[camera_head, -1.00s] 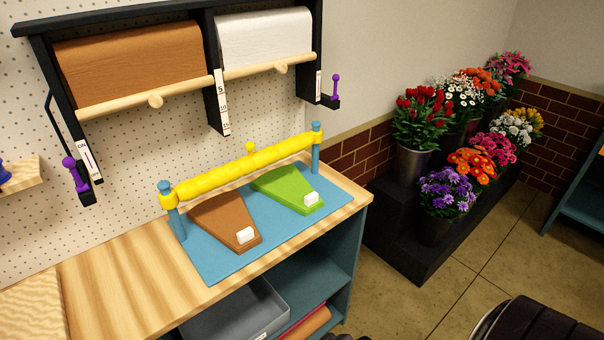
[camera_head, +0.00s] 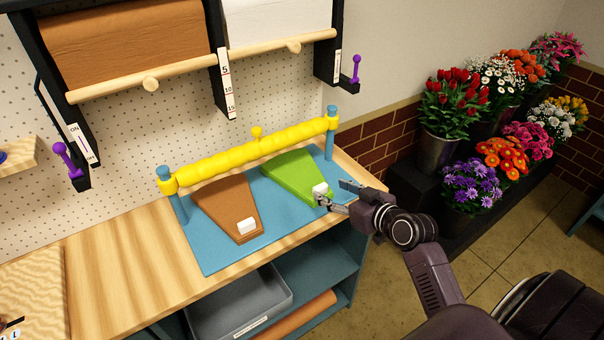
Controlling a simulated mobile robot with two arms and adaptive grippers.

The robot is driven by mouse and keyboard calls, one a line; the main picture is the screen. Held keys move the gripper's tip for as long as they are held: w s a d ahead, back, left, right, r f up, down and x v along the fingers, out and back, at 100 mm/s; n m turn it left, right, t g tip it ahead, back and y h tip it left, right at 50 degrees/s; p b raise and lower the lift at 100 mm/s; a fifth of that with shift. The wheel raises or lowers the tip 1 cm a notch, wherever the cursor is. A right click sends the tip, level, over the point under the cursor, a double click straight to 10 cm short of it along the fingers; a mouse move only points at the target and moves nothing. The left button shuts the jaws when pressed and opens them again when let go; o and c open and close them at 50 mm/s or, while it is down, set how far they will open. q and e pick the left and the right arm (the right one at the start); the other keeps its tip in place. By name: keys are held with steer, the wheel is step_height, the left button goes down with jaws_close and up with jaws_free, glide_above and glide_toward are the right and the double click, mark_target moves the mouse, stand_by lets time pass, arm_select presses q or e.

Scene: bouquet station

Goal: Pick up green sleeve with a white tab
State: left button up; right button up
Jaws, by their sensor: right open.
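The green sleeve (camera_head: 289,176) lies on the blue mat (camera_head: 208,260), its wide end under the yellow bar. Its white tab (camera_head: 320,189) is at the narrow front end. My right gripper (camera_head: 334,193) is open, its fingertips at the right of the white tab. I cannot tell whether a finger touches the tab. A brown sleeve (camera_head: 229,203) with its own white tab (camera_head: 246,226) lies to the left of the green one. My left gripper is not in view.
The yellow bar (camera_head: 218,164) spans the mat between two blue posts. Brown (camera_head: 125,42) and white (camera_head: 275,22) paper rolls hang above. A grey bin (camera_head: 236,309) sits on the shelf below. Potted flowers (camera_head: 452,105) stand at the right.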

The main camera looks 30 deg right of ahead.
mark_target(320, 185)
steer(key=shift+p+x, duration=0.3)
steer(key=shift+x, duration=0.95)
steer(key=p+x, duration=0.1)
steer(key=x, duration=0.3)
steer(key=shift+w+d+f+p, duration=0.1)
steer(key=shift+f+p, duration=0.15)
steer(key=shift+p, duration=0.05)
steer(key=shift+w+f, duration=0.25)
steer(key=shift+w, duration=0.05)
steer(key=shift+c, duration=0.7)
steer(key=c, duration=0.9)
steer(key=shift+s+r, duration=0.1)
